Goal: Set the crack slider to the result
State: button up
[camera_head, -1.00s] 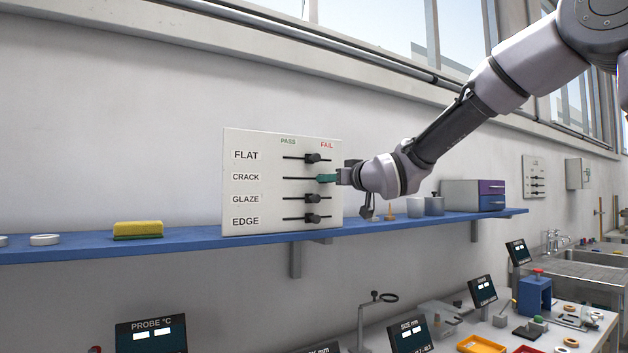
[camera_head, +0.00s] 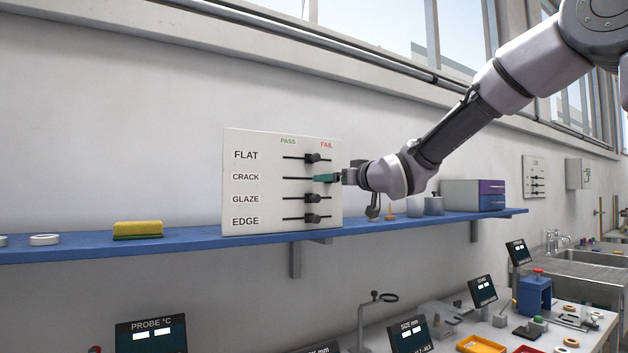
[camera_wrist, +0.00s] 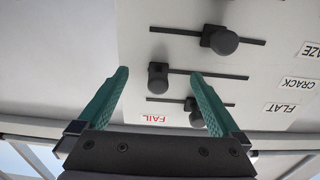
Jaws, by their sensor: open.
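The white panel (camera_head: 265,190) has slider rows labelled FLAT, CRACK, GLAZE and EDGE, with PASS at left and FAIL at right. My gripper (camera_head: 320,178) is at the right end of the CRACK slot and hides its knob in the head view. In the wrist view, which is upside down, the black CRACK knob (camera_wrist: 158,76) sits at the FAIL end of its slot. My open gripper (camera_wrist: 160,74) has one green finger on each side of it, with gaps visible. The FLAT (camera_wrist: 193,112) and GLAZE (camera_wrist: 222,40) knobs sit away from the slot ends.
The panel stands on a blue shelf (camera_head: 180,246) against the wall. A yellow sponge (camera_head: 138,229) lies to its left; cups (camera_head: 434,206) and a drawer box (camera_head: 474,195) are to its right. Below is a bench with displays (camera_head: 410,335) and trays. Free space lies before the panel.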

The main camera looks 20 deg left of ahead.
jog(key=v, duration=0.6)
jog(key=shift+s+d, duration=0.25)
jog(key=shift+s, duration=0.05)
